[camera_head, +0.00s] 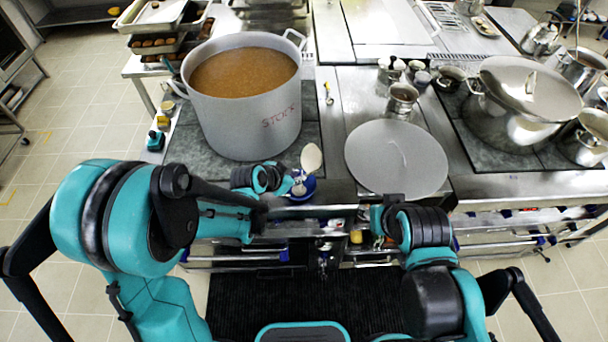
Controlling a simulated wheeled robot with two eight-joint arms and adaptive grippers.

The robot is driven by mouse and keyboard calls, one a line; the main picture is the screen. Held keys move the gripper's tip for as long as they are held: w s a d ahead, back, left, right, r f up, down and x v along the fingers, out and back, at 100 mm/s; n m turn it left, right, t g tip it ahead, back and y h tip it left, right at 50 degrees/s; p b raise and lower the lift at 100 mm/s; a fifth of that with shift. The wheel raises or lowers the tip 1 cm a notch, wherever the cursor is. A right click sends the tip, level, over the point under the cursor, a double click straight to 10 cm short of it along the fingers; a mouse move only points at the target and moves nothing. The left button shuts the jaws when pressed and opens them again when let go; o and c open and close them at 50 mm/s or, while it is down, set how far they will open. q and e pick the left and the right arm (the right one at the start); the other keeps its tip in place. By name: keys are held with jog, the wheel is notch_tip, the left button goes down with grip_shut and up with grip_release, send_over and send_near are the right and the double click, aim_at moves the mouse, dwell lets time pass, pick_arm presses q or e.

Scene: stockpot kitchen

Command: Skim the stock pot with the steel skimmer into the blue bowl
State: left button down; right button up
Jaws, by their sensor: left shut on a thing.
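The large grey stock pot (245,118), marked STOCK and full of brown stock, stands uncovered at the back left of the counter. The blue bowl (306,193) sits at the counter's front edge, right of the pot's base and partly hidden. The steel skimmer (311,157) stands tilted over the bowl with its pale round head up; its lower part is hard to make out. My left gripper (284,182) is beside the bowl, shut on the skimmer; the grip itself is mostly hidden. My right gripper (391,203) is near the lid's front edge; its fingers are not clear.
A large round grey lid (397,158) lies flat right of the bowl. A second covered steel pot (512,118) and smaller pots stand at the right. A small steel pot (402,99) stands behind the lid. Stacked trays (160,25) are at the back left.

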pick_arm(q)
jog(key=s+a+f+n+t+h+b, duration=0.1)
jog(key=s+a+f+t+h+b, duration=0.2)
jog(key=b, duration=1.8)
jog(key=shift+a+f+n+t+h, duration=0.3)
jog(key=shift+a+f+t+h, duration=0.4)
jog(key=shift+a+f+h, duration=1.55)
jog(key=shift+d+f+y, duration=0.55)
jog(key=shift+d, duration=0.15)
